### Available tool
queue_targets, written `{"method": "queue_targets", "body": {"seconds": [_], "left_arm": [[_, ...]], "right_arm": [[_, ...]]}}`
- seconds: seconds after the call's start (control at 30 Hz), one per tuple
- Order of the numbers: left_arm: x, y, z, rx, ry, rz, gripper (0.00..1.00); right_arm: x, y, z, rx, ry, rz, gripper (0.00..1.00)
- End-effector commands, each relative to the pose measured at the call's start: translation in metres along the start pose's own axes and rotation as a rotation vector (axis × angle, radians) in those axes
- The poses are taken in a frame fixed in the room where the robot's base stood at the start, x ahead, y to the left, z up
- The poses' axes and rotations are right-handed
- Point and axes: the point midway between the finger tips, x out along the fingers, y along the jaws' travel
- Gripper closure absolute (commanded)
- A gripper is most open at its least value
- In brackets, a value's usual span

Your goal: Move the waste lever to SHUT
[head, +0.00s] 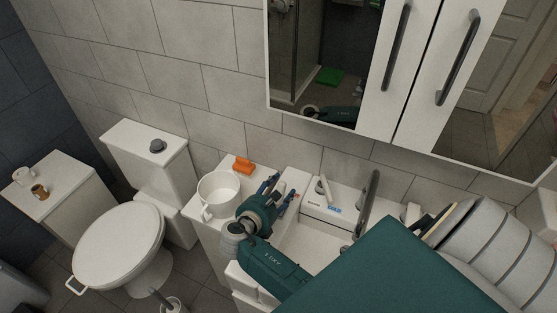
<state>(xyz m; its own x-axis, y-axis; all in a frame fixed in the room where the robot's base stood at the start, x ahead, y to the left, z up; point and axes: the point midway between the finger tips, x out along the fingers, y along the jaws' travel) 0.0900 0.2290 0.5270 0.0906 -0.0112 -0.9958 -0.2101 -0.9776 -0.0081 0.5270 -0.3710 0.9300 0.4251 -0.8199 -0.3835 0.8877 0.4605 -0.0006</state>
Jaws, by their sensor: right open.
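A small pale lever (325,188) stands tilted on the back ledge of the white basin (308,240), left of the dark tap. I take it for the waste lever. Two small labels lie on the ledge front below it, a dark one and a blue one (334,209); their words are too small to read. My right gripper (281,191) is open, just left of the lever and apart from it, over the basin's left side. It looks empty. My teal right arm hides the front of the basin. My left gripper is not in view.
A tall dark tap (367,203) rises right of the lever. A white mug (218,194) and an orange item (243,166) stand left of my gripper. A mirrored cabinet (405,75) hangs above. A toilet (121,240) is at the left.

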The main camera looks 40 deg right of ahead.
Motion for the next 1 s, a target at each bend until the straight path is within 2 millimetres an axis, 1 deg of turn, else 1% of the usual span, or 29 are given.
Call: {"method": "queue_targets", "body": {"seconds": [0.17, 0.2, 0.27, 0.3, 0.37, 0.4, 0.47, 0.57, 0.67, 0.77, 0.83, 1.0], "left_arm": [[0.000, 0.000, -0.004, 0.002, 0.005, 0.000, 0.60], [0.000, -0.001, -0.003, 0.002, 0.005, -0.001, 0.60], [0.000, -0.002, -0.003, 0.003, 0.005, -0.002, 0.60], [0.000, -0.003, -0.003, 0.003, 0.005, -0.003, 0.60], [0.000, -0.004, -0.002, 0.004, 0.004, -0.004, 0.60], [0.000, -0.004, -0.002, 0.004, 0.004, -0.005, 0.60], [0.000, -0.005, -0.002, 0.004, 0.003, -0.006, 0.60], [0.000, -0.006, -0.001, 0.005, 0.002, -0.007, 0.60], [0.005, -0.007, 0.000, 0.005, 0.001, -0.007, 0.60], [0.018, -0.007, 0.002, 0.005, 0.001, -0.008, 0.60], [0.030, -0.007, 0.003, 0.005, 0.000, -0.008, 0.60], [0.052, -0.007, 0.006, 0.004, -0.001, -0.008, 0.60]], "right_arm": [[0.000, 0.000, 0.000, 0.001, 0.000, 0.000, 0.48], [0.000, 0.000, 0.000, 0.000, 0.000, 0.000, 0.50], [0.000, 0.000, 0.000, 0.000, 0.000, 0.000, 0.62], [0.000, 0.000, 0.000, 0.000, 0.000, 0.000, 0.70], [0.000, 0.000, 0.000, 0.000, 0.000, 0.000, 0.82], [0.000, 0.000, 0.000, 0.000, 0.000, 0.000, 0.90], [0.000, 0.000, 0.000, 0.000, 0.000, 0.000, 1.00], [0.000, 0.000, 0.000, 0.000, -0.001, 0.000, 1.00], [-0.001, 0.000, -0.003, -0.001, -0.019, 0.000, 1.00], [-0.004, 0.000, -0.007, -0.005, -0.087, -0.002, 1.00], [-0.007, 0.000, -0.009, -0.005, -0.159, -0.001, 1.00], [-0.018, 0.000, -0.009, -0.003, -0.303, 0.000, 1.00]]}}
